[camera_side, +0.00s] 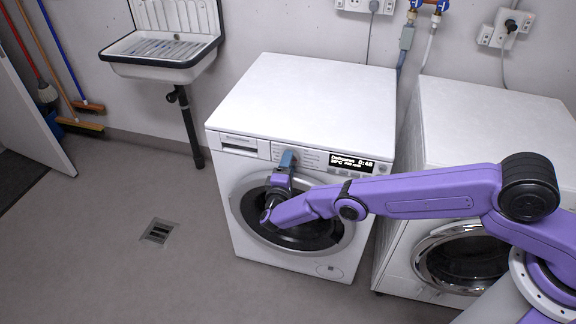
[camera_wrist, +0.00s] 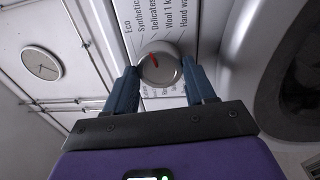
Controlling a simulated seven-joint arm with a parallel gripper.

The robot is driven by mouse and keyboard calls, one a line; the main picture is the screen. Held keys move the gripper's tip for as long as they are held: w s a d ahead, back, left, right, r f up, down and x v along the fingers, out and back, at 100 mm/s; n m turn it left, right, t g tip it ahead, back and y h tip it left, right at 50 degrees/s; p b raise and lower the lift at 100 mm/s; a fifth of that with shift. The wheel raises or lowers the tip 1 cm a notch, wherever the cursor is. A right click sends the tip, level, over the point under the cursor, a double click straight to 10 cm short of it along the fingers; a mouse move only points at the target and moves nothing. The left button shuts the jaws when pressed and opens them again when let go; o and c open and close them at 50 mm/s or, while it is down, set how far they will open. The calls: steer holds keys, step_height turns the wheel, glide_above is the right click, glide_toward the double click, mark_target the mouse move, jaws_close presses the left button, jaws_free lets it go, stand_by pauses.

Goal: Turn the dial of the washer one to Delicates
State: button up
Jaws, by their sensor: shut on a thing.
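The left white washer (camera_side: 310,95) has a lit display (camera_side: 351,163) that appears to read Delicates, with 0:48 beside it. In the wrist view its round silver dial (camera_wrist: 161,66) sits between the two blue fingers of my gripper (camera_wrist: 160,72), which is shut on it. The dial's red mark points up and slightly left, toward the Delicates label (camera_wrist: 153,22). Eco, Synthetics, Wool and Hand wash labels fan out around it. In the side view my gripper (camera_side: 287,160) is at the panel and hides the dial.
A second white front-loader (camera_side: 480,120) stands close on the right, partly behind my arm. A sink (camera_side: 165,50) hangs on the back wall. The floor (camera_side: 110,210) at left is clear around a drain (camera_side: 158,232). A round clock (camera_wrist: 42,64) shows in the wrist view.

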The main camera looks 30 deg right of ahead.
steer(key=shift+a, duration=0.15)
steer(key=o, duration=1)
steer(key=shift+o, duration=0.2)
steer(key=v, duration=1.7)
steer(key=shift+s, duration=0.25)
steer(key=shift+w+a, duration=0.1)
